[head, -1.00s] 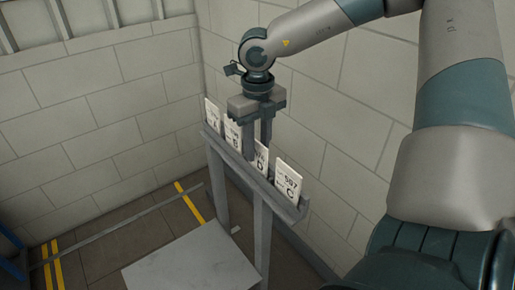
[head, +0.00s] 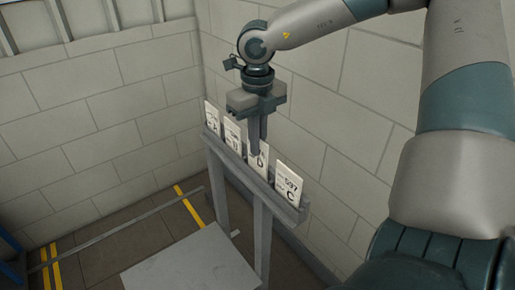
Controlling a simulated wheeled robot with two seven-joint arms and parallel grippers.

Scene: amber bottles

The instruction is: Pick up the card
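Several white cards with black print stand in a row in a narrow grey rack (head: 232,166). The nearest card (head: 288,184) reads 597 and C. The card marked D (head: 260,166) is beside it, then a card (head: 232,134) and the farthest card (head: 212,118). My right gripper (head: 257,150) points down at the D card, its fingers overlapping the card's upper part in the picture. The fingers look close together, one partly behind the other. Whether they touch or grip the card cannot be told. My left gripper is out of view.
The rack stands on grey posts (head: 262,240) close to a block wall (head: 345,130). A light grey flat surface (head: 190,266) lies in front of it at the lower middle. Yellow lines (head: 190,203) mark the dark floor at the left.

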